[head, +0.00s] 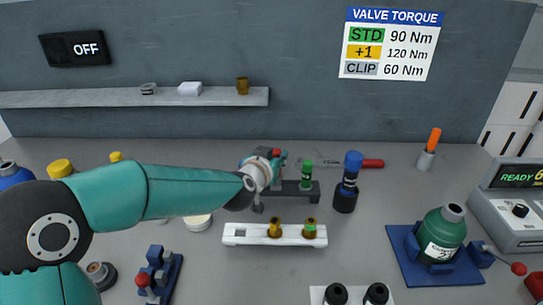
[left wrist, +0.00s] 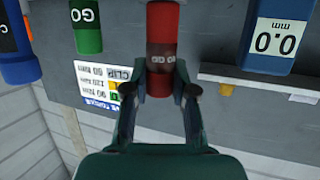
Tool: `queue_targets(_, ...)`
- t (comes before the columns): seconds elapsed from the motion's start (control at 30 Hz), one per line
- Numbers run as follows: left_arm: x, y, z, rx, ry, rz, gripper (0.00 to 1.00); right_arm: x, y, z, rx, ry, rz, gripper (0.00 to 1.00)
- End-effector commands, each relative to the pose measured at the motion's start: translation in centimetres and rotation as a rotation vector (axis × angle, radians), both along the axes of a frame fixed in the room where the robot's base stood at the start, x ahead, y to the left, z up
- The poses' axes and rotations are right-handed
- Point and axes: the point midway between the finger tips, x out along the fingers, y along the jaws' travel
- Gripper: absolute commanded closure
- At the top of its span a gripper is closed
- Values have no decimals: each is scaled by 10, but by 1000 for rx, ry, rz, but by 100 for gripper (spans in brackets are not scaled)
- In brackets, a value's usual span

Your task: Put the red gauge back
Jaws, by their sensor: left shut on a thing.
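In the head view only a bit of the red gauge (head: 277,152) shows beside my gripper, at the left part of the dark gauge rack (head: 299,195). The green gauge (head: 307,172) stands upright at the rack's right part; its GO label shows in the left wrist view (left wrist: 87,28). The red gauge's lower end is hidden; I cannot tell whether it touches the rack. My right gripper is out of view.
A blue-topped piece (head: 353,163) stands in a dark round holder right of the rack. A white block (head: 240,236) with two brass fittings lies in front. A green bottle (head: 442,232) sits on a blue tray (head: 408,262) at right.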

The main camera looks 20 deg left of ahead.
Motion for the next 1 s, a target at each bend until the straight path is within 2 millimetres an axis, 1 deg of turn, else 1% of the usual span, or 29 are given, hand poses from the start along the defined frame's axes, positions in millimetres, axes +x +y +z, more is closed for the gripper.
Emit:
queue_targets(0.37,0,0,0,0,-1,0,100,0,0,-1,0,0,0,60)
queue_targets(1.0,0,1,-16,1,-1,2,100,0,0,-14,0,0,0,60)
